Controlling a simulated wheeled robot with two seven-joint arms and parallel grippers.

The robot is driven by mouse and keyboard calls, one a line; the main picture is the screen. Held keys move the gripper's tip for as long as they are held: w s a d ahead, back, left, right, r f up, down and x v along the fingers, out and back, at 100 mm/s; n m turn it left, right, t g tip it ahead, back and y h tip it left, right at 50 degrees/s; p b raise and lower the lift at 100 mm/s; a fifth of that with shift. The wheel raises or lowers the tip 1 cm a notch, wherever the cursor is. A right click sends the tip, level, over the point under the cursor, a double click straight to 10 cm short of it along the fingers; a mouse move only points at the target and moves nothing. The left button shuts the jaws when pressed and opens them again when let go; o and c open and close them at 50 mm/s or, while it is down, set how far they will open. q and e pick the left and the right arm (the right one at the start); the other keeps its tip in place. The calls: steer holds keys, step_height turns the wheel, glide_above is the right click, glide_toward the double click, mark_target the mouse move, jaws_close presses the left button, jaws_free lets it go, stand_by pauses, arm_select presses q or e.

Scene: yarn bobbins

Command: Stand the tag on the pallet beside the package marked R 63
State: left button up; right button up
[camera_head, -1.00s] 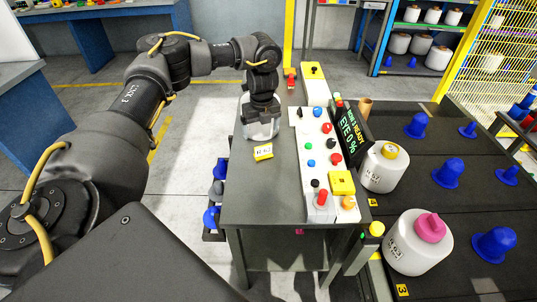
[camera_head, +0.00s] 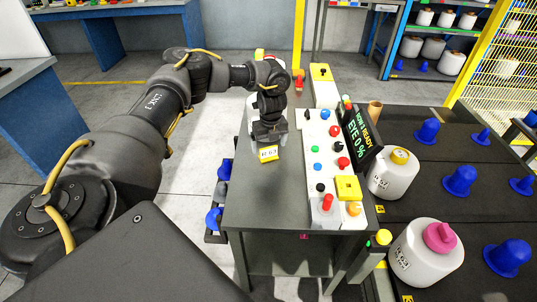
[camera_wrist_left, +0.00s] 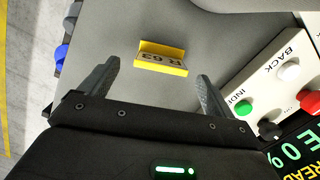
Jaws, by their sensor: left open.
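The tag (camera_head: 268,154), a folded yellow and white piece reading R 63, stands on the grey bench top. It also shows in the left wrist view (camera_wrist_left: 162,58), ahead of the fingertips. My left gripper (camera_head: 268,137) is open just behind the tag, pointing down; in the left wrist view its fingers (camera_wrist_left: 155,80) are spread and nothing is between them. A white package with a pink cap (camera_head: 425,258) and one with a yellow cap (camera_head: 393,178) stand on the dark pallet area (camera_head: 400,213) at right. The pink-capped package's label seems to read R 63, but is small. My right gripper is not in view.
A white button panel (camera_head: 318,165) and a dark display (camera_head: 361,130) stand between the bench top and the packages. Several blue cones (camera_head: 460,181) stand on the dark surface. The front of the bench top (camera_head: 265,205) is clear.

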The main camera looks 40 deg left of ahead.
mark_target(268, 156)
arm_select(q)
steer(key=f, duration=0.4)
steer(key=shift+w+a+f+p, duration=0.3)
steer(key=shift+a+f, duration=0.1)
steer(key=c, duration=1.1)
steer(key=shift+r, duration=0.1)
